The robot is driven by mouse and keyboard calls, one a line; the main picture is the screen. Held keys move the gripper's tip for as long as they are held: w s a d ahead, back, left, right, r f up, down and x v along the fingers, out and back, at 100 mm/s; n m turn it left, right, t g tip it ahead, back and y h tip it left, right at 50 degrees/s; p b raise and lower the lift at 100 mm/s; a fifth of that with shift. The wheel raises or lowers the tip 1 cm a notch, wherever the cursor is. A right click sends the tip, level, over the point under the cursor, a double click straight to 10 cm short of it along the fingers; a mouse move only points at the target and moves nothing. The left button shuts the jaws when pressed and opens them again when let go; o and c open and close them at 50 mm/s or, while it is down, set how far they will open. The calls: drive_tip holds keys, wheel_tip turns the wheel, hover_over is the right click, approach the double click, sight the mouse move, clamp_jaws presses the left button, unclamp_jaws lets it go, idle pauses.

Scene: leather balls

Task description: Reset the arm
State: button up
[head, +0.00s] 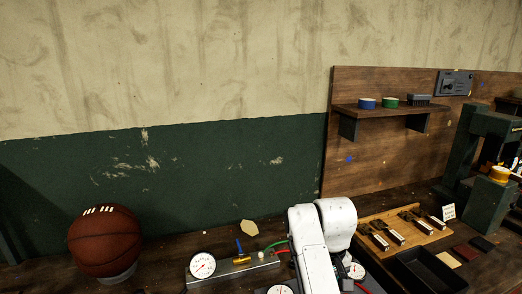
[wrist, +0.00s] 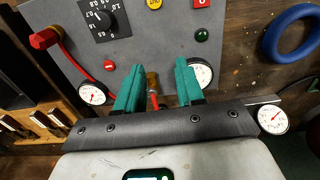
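My gripper (wrist: 160,80) shows in the wrist view as two teal fingers standing apart with a clear gap, so it is open. It points at a grey control panel (wrist: 130,45) with a dial, coloured buttons and gauges. A brass fitting with a red part (wrist: 152,88) shows in the gap, seemingly beyond the fingers; I cannot tell how far. In the head view my white arm reaches over the bench at lower centre, and the gripper itself is hidden there.
A basketball (head: 105,241) sits on a stand at left. Gauges (head: 202,265) and a metal block lie beside my arm. A wooden tool tray (head: 405,232), a black tray (head: 425,270) and a green press (head: 487,150) stand right. A shelf (head: 385,110) holds tape rolls. A blue ring (wrist: 291,32) shows in the wrist view.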

drive_tip(key=shift+m, duration=0.7)
drive_tip(key=s+d+f, duration=0.2)
drive_tip(key=s+f, duration=0.1)
drive_tip(key=s+d+f, duration=0.2)
drive_tip(key=s+f, duration=0.1)
drive_tip(key=s+d+f+b, duration=0.1)
drive_tip(key=s+d+f, duration=0.1)
drive_tip(key=s+f, duration=0.1)
drive_tip(key=shift+d+f, duration=0.15)
drive_tip(key=shift+f, duration=0.45)
drive_tip(key=s+d+f+m, duration=0.1)
drive_tip(key=s+d+f, duration=0.1)
drive_tip(key=s, duration=0.8)
drive_tip(key=s+d+f+m+b, duration=0.1)
drive_tip(key=s+d+f, duration=0.1)
drive_tip(key=s, duration=0.8)
drive_tip(key=s+d+f+m+t, duration=0.1)
drive_tip(key=s+d+f, duration=0.1)
drive_tip(key=s, duration=0.9)
drive_tip(key=shift+f+b, duration=0.35)
drive_tip(key=shift+f, duration=0.2)
drive_tip(key=shift+d, duration=0.1)
